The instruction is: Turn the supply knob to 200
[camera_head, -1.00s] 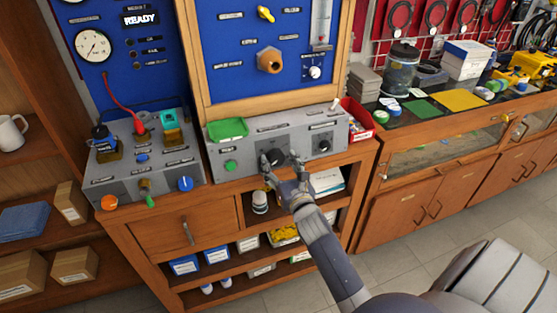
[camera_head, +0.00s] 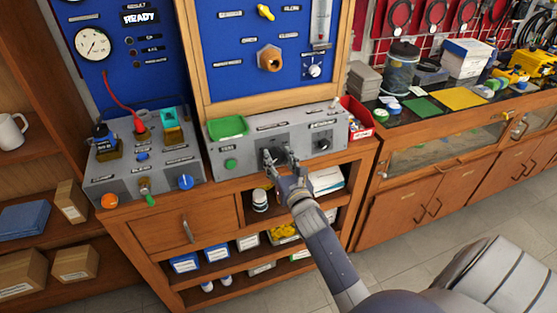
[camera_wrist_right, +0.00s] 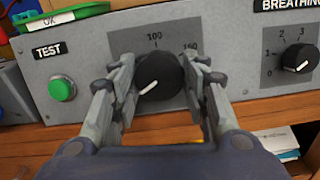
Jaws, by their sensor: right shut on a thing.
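A round black knob (camera_wrist_right: 159,76) sits on the grey front panel, with 100 printed above it and 160 to its upper right. Its white pointer line aims to the lower left. The rest of its scale is hidden by my fingers. My right gripper (camera_wrist_right: 160,82) has one finger on each side of the knob and is shut on it. In the head view the right gripper (camera_head: 279,158) reaches up from below to the same knob (camera_head: 277,156), which it partly covers. My left gripper is not in view.
A green TEST button (camera_wrist_right: 62,89) is left of the knob and a smaller black BREATHING knob (camera_wrist_right: 299,58) is to its right. A second control box (camera_head: 140,165) stands left.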

